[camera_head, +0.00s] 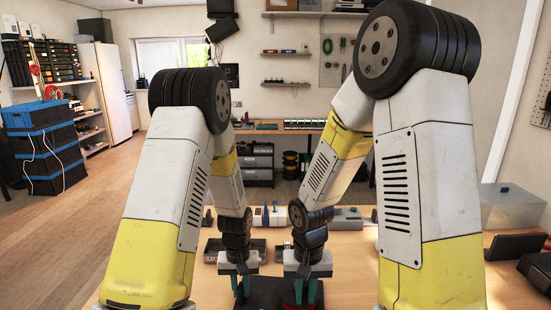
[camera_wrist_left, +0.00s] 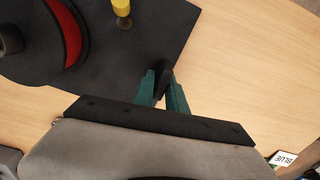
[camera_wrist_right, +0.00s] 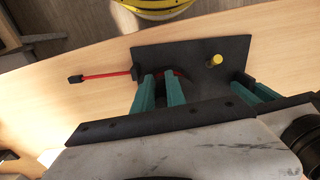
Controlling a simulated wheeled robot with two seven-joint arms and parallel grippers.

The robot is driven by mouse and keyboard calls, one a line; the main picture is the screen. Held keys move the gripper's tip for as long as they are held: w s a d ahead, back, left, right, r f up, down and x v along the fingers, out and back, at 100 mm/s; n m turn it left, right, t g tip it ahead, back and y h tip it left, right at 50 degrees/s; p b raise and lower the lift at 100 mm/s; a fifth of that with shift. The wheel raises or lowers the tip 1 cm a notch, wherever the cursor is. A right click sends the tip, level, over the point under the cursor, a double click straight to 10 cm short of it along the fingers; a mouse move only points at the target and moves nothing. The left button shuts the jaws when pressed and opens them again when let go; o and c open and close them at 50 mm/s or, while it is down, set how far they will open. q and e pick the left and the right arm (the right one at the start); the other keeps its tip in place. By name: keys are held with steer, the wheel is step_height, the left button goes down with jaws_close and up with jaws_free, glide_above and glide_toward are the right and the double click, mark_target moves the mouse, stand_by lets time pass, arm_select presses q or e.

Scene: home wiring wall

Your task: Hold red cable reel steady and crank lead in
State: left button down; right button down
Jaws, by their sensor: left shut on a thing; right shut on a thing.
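The cable reel (camera_wrist_left: 42,45) has a dark round flange with red cable showing at its rim, in the left wrist view. It stands on a black base plate (camera_wrist_left: 150,45), with a yellow knob (camera_wrist_left: 121,7) beside it. My left gripper (camera_wrist_left: 164,78) is shut on a small black upright part at the plate's edge. My right gripper (camera_wrist_right: 158,82) is at the reel, whose red part (camera_wrist_right: 183,74) shows behind a finger; what lies between its fingers is mostly hidden. The red lead (camera_wrist_right: 108,74) runs out left to a black plug (camera_wrist_right: 76,78) on the wood.
The wooden table (camera_head: 515,285) holds grey trays and small bins behind the plate. A clear box (camera_head: 512,205) and dark items stand at the right. A label reading BLUE (camera_wrist_left: 282,160) lies to the right in the left wrist view. Bare wood surrounds the plate's near side.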

steer(key=shift+a, duration=0.7)
steer(key=shift+w+a, duration=0.25)
steer(key=shift+a, duration=0.5)
steer(key=shift+w+a, duration=0.45)
steer(key=shift+a, duration=0.25)
